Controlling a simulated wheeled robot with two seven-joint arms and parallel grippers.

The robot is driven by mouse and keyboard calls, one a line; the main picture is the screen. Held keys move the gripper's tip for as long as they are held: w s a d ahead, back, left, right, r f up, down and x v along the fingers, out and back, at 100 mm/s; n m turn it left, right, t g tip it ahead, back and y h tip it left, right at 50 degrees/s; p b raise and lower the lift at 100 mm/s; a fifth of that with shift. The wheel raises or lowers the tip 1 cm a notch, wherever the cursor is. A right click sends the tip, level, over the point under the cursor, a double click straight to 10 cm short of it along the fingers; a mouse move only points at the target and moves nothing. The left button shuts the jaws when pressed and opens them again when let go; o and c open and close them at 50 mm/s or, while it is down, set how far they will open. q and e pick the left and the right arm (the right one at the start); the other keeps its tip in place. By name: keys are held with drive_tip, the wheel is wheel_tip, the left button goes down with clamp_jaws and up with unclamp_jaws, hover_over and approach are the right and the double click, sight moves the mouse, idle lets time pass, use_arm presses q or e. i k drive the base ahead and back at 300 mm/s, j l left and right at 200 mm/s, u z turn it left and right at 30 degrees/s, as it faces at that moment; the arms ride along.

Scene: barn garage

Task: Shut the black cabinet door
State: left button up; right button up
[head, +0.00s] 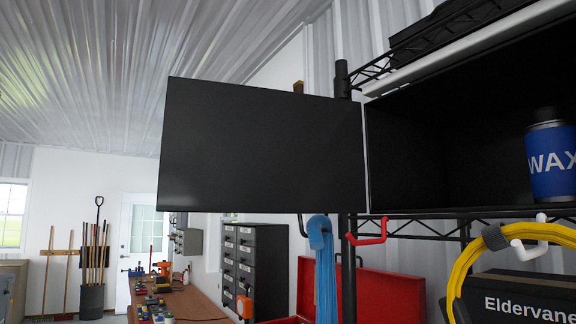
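The black cabinet door (262,145) stands wide open in the head view. It is a flat dark panel that swings out to the left from a hinge along its right edge. The cabinet (405,155) is on the right, with a black interior that is open to view. A blue can marked WAX (551,160) stands inside it near the right edge of the picture. Neither of my grippers shows in this view.
A black wire rack (344,200) carries the cabinet. Below hang a blue strap (321,262), red hook (372,236) and yellow cable (470,268). A red toolbox (392,298), drawer unit (250,262) and cluttered workbench (200,301) stand lower. Space left of the door looks clear.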

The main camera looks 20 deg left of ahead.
sight(226, 148)
drive_tip(key=j+z, duration=0.15)
drive_tip(key=z, duration=0.35)
drive_tip(key=j+z, duration=0.25)
drive_tip(key=z, duration=0.2)
drive_tip(key=j+z, duration=0.2)
drive_tip(key=z, duration=0.3)
drive_tip(key=j+z, duration=0.1)
drive_tip(key=j, duration=0.3)
drive_tip(key=k+j+z, duration=0.15)
drive_tip(key=j, duration=0.2)
drive_tip(key=k+j+z, duration=0.1)
drive_tip(key=j, duration=0.3)
drive_tip(key=k+j+z, duration=0.15)
drive_tip(key=j, duration=0.2)
drive_tip(key=k+j+z, duration=0.1)
drive_tip(key=j, duration=0.25)
drive_tip(key=k+j+z, duration=0.1)
drive_tip(key=j, duration=0.25)
drive_tip(key=k+j, duration=0.3)
drive_tip(key=j, duration=0.15)
